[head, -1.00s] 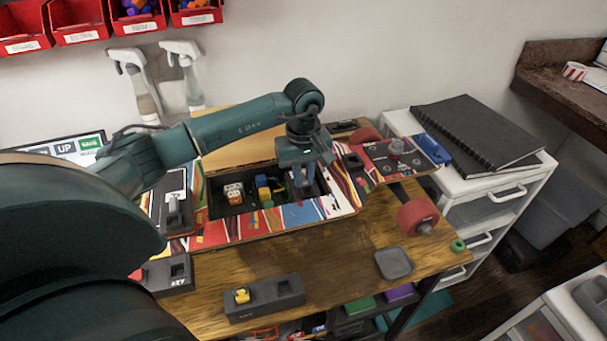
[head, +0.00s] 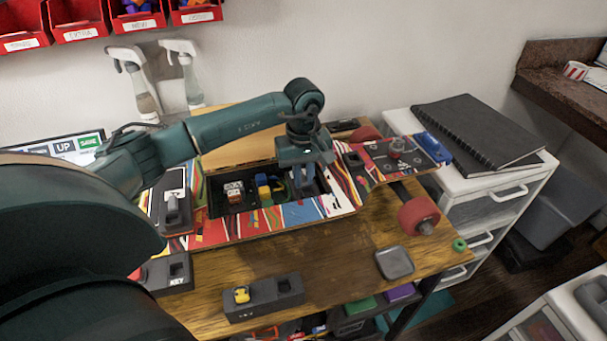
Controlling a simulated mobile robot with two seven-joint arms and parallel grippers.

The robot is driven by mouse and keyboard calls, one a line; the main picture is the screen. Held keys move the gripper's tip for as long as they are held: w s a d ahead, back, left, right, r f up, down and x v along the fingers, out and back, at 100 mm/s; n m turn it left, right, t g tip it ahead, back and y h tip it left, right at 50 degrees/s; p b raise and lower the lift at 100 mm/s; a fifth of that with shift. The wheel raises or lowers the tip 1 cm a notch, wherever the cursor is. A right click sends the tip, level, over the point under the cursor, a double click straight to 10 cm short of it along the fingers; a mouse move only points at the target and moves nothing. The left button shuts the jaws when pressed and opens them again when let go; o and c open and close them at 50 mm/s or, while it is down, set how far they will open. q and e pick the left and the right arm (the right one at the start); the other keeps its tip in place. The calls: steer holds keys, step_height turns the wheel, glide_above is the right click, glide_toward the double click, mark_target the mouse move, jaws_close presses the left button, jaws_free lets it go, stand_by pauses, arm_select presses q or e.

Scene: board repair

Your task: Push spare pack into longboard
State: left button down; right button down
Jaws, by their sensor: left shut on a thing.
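The longboard (head: 262,222) lies upside on the wooden table, with a colourful striped deck and an open dark compartment in its middle. Inside the compartment are a white and orange block (head: 234,191) at the left and a blue and yellow part (head: 266,188) beside it. My left gripper (head: 303,180) points down into the right end of the compartment. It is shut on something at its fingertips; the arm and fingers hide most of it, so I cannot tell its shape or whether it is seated. My right gripper is out of view.
A dark holder (head: 264,299) with a yellow piece stands at the table front. A grey square dish (head: 395,262) lies to its right. A red wheel (head: 418,216) sticks out at the board's right end. Drawers with a black binder (head: 476,132) stand at right.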

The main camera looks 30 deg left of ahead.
arm_select(q)
steer(key=shift+f+b, duration=0.4)
steer(key=shift+f, duration=0.05)
stand_by(0.3)
steer(key=c, duration=1.1)
jaws_free()
steer(key=shift+o, duration=0.2)
steer(key=shift+r, duration=0.15)
steer(key=shift+r+p, duration=0.8)
steer(key=shift+r, duration=0.6)
steer(key=shift+r, duration=0.1)
